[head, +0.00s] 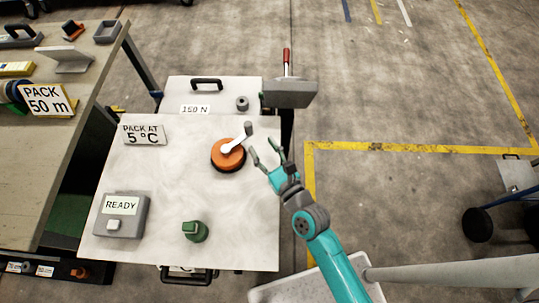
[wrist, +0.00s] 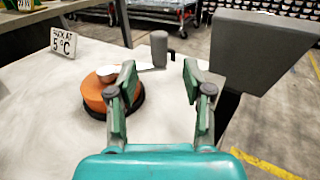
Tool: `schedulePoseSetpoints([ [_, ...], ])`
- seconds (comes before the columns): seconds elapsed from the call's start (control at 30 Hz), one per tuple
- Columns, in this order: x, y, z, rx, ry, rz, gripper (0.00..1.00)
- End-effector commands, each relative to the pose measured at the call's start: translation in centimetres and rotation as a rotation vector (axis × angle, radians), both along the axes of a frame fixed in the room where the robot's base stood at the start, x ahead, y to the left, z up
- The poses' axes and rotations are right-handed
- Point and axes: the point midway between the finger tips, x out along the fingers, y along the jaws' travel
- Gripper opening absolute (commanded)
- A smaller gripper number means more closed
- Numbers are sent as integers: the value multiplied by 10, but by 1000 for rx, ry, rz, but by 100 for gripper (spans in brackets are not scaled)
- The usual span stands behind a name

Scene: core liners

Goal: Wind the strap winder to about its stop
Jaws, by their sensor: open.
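The strap winder (head: 229,158) is an orange disc on a dark base, on the pale tabletop right of its middle. Its white crank arm (head: 234,144) points up and right and ends in a grey upright knob (head: 248,128). My gripper (head: 267,146) is open and empty, just right of the winder and close to the knob. In the wrist view the knob (wrist: 159,48) shows between my open fingers (wrist: 159,72), beyond their tips. The orange disc (wrist: 92,92) is partly hidden behind my left finger there.
A grey box-like head with a red lever (head: 289,92) stands at the table's back right. A READY box (head: 123,217), a green knob (head: 194,231) and a "PACK AT 5 °C" sign (head: 143,134) are on the tabletop. A workbench (head: 50,150) stands at left. Open floor lies right.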

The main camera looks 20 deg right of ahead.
Motion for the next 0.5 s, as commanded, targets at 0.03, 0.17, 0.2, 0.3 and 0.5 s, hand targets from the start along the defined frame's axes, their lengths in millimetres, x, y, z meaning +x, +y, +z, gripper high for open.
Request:
schedulePoseSetpoints([
  [0.03,-5,-1,-1,1,2,0,50],
  [0.17,-16,-4,0,1,0,0,50],
  [0.2,-18,-5,0,1,0,0,50],
  [0.3,-23,-6,-1,1,0,-1,50],
  [0.5,-28,-7,0,0,-1,-1,50],
])
